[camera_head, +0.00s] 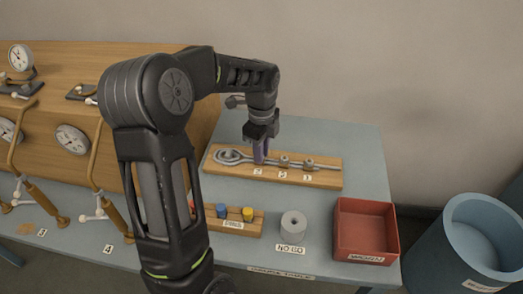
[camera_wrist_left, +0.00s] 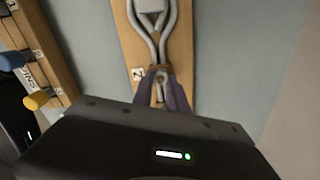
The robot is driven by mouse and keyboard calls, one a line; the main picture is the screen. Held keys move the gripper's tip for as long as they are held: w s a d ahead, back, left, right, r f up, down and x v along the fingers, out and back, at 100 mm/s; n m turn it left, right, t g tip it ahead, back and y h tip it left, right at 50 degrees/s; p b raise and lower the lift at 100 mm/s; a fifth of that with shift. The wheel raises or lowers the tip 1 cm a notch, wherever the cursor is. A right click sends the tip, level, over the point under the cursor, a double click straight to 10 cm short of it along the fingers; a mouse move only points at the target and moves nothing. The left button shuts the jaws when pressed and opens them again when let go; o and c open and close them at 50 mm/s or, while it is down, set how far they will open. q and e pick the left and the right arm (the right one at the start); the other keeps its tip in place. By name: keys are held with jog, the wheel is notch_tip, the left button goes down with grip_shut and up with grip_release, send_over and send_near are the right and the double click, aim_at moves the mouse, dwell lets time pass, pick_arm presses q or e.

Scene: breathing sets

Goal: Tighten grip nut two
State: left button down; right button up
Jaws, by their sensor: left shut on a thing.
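A wooden board (camera_head: 325,180) on the blue-grey table carries a metal loop (camera_head: 229,156) and a rod with grip nuts along it. My left gripper (camera_head: 260,158) points down onto the rod, just right of the loop. Its purple fingers (camera_wrist_left: 162,92) are shut around grip nut two, beside the label "2" (camera_wrist_left: 138,74); the fingers hide most of this nut. Two further nuts, a middle one (camera_head: 283,160) and a right one (camera_head: 308,163), sit apart from the gripper. The loop also shows in the left wrist view (camera_wrist_left: 133,20). My right gripper is not in view.
In front of the board stand a wooden rack (camera_head: 233,229) with coloured pegs, a grey ring (camera_head: 293,225) labelled "NO GO" and a red tray (camera_head: 364,210). A blue bin (camera_head: 470,215) stands at the right.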

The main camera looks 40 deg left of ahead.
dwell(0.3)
pick_arm(q)
jog(key=c, duration=1.3)
grip_release()
jog(key=shift+r+b, duration=0.35)
jog(key=shift+r, duration=3.6)
